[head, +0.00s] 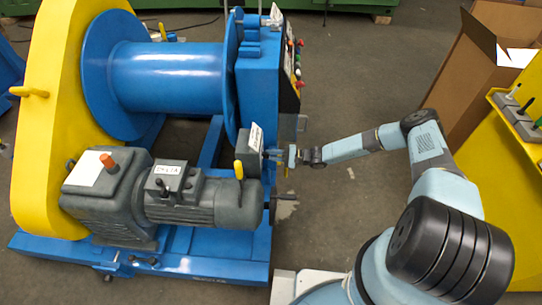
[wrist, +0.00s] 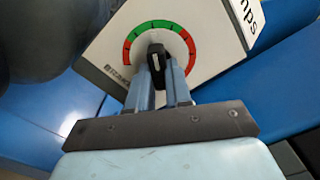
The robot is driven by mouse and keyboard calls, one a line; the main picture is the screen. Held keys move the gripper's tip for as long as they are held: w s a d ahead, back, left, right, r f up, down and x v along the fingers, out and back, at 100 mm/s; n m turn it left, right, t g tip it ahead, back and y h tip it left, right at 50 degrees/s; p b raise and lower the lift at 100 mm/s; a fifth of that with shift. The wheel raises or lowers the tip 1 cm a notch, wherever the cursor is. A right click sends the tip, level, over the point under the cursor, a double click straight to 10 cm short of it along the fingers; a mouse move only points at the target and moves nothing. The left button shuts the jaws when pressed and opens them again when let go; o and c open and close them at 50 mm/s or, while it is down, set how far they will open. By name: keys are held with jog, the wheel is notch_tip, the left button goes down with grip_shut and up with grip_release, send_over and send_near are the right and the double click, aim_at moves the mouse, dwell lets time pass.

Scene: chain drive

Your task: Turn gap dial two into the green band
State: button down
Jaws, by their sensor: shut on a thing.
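The dial is a black knob (wrist: 155,53) on a white plate (wrist: 207,35) in the wrist view. An arc scale (wrist: 157,24) curves around it, green along the top and red toward both ends. Printed letters beside it begin "BRAK"; the rest is hidden. My gripper (wrist: 158,68) is shut on the knob, with one finger on each side. Which part of the scale the knob points at is not clear. In the head view my gripper (head: 283,156) is at the right side of a grey box (head: 246,152) on the blue machine; the dial face is hidden there.
The blue drum (head: 170,78) and yellow guard (head: 62,110) stand left of my arm, with a grey motor (head: 190,200) in front. A control panel (head: 291,75) with coloured buttons is above my gripper. A cardboard box (head: 475,70) stands at right; the floor between is clear.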

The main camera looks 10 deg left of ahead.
jog(key=shift+s+f, duration=0.2)
jog(key=shift+s, duration=0.05)
jog(key=c, duration=1.3)
grip_release()
jog(key=shift+c, duration=0.2)
jog(key=o, duration=0.3)
jog(key=shift+w+r, duration=0.15)
jog(key=d, duration=1.3)
jog(key=shift+w+d, duration=0.4)
